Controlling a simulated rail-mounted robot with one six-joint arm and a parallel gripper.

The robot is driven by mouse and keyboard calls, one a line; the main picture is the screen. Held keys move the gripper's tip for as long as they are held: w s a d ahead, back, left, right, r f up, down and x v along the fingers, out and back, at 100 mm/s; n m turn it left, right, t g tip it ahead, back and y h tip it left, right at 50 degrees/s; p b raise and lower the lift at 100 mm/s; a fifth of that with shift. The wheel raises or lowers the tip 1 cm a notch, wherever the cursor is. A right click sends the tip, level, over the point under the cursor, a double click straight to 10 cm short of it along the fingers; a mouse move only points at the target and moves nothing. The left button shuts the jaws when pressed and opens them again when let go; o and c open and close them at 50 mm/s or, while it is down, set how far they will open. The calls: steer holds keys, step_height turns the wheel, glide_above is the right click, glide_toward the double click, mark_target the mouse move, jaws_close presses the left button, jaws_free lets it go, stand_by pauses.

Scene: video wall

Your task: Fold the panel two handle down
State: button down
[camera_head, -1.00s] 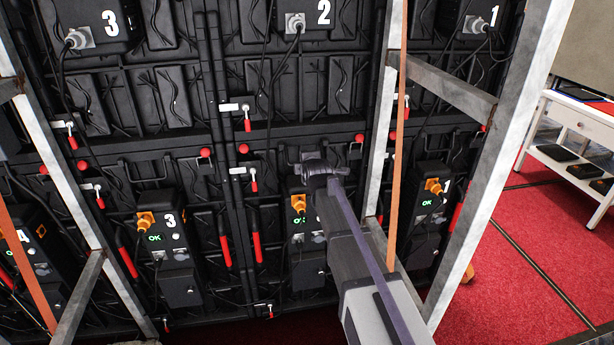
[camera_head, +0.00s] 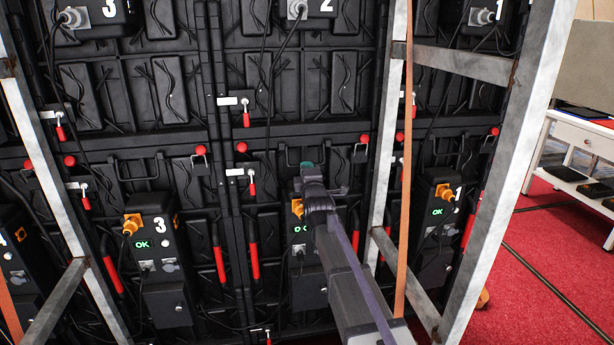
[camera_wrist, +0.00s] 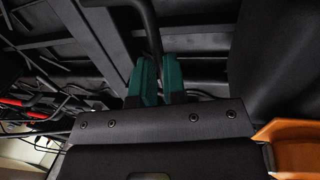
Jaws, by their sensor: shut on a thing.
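The panel two handle is a thin black bar (camera_wrist: 150,30) in the wrist view. It runs down between the two green fingertips of my gripper (camera_wrist: 159,78), which are shut on it. In the head view my gripper (camera_head: 307,168) is at the lower edge of the upper panel two, above the lower box with a green OK display. Part of the handle (camera_head: 289,158) shows as a dark bar just left of the fingertips. The gripper and wrist hide much of the handle's surroundings, and its exact angle is hard to tell.
Grey metal uprights (camera_head: 382,150) and an orange strap (camera_head: 406,180) stand close to the right of my arm. Red-handled latches (camera_head: 252,181) and hanging cables lie around the panel seam. An orange connector (camera_wrist: 295,150) is at lower right in the wrist view.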

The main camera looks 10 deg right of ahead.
steer(key=shift+w, duration=0.1)
steer(key=c, duration=1.2)
jaws_free()
steer(key=b+v, duration=0.2)
steer(key=v, duration=0.8)
steer(key=shift+s, duration=0.4)
